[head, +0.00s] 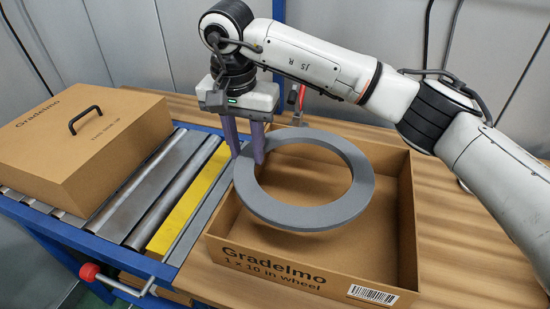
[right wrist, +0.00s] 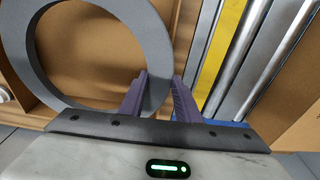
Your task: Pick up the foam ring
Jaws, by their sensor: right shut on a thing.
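The foam ring (head: 355,202) is a flat grey ring. In the head view it appears raised over the open cardboard box (head: 270,265) marked "Gradelmo 1 x 10 in wheel". My right gripper (head: 247,160) is shut on the ring's left rim, with one purple finger on each side of the band. The ring also shows in the right wrist view (right wrist: 155,60), where the fingers (right wrist: 158,85) of my right gripper close about its edge. The part of the rim between the fingers is partly hidden. My left gripper is not in view.
A roller conveyor (head: 150,205) with a yellow strip and blue frame runs along the left. A closed cardboard lid or box with a black handle (head: 75,135) rests on it. A red knob (head: 90,271) sticks out at the front. Wooden table top (head: 475,230) is clear at right.

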